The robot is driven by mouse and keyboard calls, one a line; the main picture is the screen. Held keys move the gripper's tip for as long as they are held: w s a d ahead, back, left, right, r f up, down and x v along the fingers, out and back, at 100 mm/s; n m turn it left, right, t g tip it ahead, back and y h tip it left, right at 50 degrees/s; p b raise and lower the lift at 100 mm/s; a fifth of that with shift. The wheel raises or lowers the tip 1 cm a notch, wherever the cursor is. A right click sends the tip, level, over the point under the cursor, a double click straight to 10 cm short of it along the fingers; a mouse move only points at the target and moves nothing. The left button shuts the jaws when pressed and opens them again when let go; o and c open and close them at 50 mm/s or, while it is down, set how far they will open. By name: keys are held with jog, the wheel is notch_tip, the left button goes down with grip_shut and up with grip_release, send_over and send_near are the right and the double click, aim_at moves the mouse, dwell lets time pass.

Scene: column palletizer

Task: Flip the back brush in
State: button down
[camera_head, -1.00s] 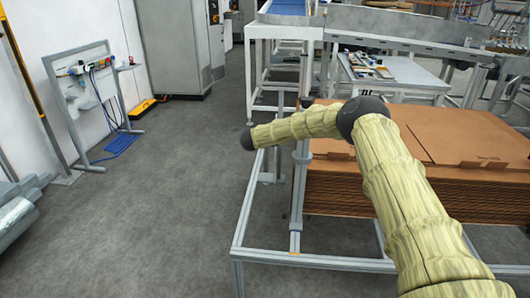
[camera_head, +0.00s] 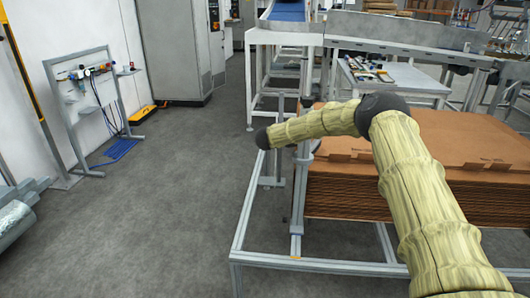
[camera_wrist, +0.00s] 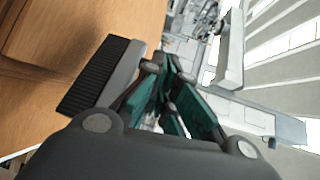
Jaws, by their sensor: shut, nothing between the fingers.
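A brush (camera_wrist: 94,76) with black bristles and a grey backing shows in the wrist view, left of my gripper and close to it. Whether they touch I cannot tell. My gripper (camera_wrist: 172,84) has dark green finger pads, is shut and holds nothing. A long grey bar (camera_wrist: 230,48) stands beyond it at the upper right; I cannot tell whether it carries bristles. In the head view my gripper is not seen, and I cannot pick out the brush there.
A stack of brown cardboard sheets (camera_head: 345,198) lies inside a low metal frame (camera_head: 310,264) below my arm. An upright metal post (camera_head: 305,95) stands at its near left corner. A conveyor (camera_head: 400,32) runs behind.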

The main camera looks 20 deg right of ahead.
jog(key=shift+s+d+m+g, duration=0.3)
jog(key=shift+d+m+g, duration=0.1)
jog(key=shift+d, duration=0.1)
jog(key=shift+a, duration=0.1)
jog(key=shift+w+a+b, duration=0.25)
jog(key=shift+a+b, duration=0.05)
jog(key=shift+a, duration=0.1)
jog(key=w+a+r+b, duration=0.1)
jog(key=w+a+r, duration=0.1)
jog(key=w+a, duration=0.4)
jog(key=v, duration=0.5)
jog(key=shift+w+a+f+b, duration=0.25)
jog(key=shift+w+f+b, duration=0.1)
jog(key=shift+f+b, duration=0.1)
